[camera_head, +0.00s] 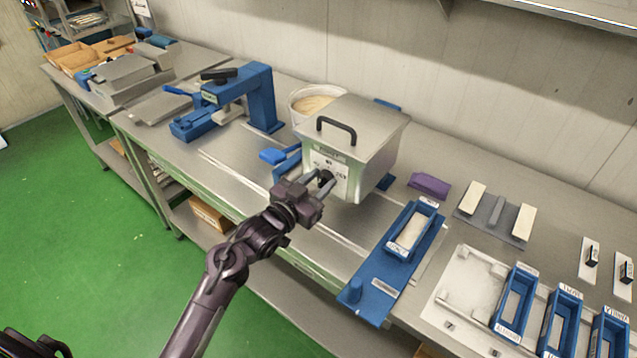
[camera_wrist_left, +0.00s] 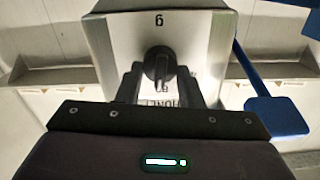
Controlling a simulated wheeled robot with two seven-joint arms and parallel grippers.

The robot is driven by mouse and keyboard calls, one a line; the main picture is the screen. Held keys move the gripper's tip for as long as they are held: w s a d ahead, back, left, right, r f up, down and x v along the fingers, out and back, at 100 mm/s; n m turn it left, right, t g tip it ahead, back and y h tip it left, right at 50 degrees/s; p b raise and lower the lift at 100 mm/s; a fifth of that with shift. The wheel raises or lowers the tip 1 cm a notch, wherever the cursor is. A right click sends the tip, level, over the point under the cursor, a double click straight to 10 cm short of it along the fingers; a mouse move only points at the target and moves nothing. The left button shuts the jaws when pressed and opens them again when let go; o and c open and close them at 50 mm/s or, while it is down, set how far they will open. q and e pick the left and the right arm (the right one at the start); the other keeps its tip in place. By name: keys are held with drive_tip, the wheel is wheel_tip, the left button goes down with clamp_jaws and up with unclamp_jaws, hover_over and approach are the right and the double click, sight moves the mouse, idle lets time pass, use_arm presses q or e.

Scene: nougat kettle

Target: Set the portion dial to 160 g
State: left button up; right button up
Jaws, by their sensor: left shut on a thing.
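The metal kettle box (camera_head: 357,123) with a black handle on its lid stands on the bench in the middle of the head view. Its white front plate carries the black portion dial (camera_head: 326,177), partly covered by my gripper. In the left wrist view the dial (camera_wrist_left: 158,66) is a black knob with an upright grip bar, and printed marks stand around it. Which mark it points to cannot be read. My left gripper (camera_head: 318,182) is shut on the dial, with one finger on each side of it in the wrist view. My right gripper is not in view.
A blue press (camera_head: 262,98) and a white tub (camera_head: 312,103) stand left of and behind the kettle. A blue board (camera_head: 372,300) with a tray (camera_head: 428,214) lies at the right. Blue labelled moulds (camera_head: 515,300) and a purple block (camera_head: 429,186) are further right.

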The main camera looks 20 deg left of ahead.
use_arm(q)
drive_tip(key=m+b, duration=0.1)
drive_tip(key=m, duration=0.2)
drive_tip(key=m+b, duration=0.1)
drive_tip(key=m, duration=0.2)
drive_tip(key=shift+d+f+b, duration=0.15)
drive_tip(key=shift+f+b, duration=0.05)
drive_tip(key=shift+b, duration=0.15)
drive_tip(key=m+b, duration=0.2)
drive_tip(key=m, duration=0.2)
drive_tip(key=shift+s+d, duration=0.1)
drive_tip(key=shift+m, duration=0.4)
drive_tip(key=o, duration=1)
drive_tip(key=shift+c, duration=0.2)
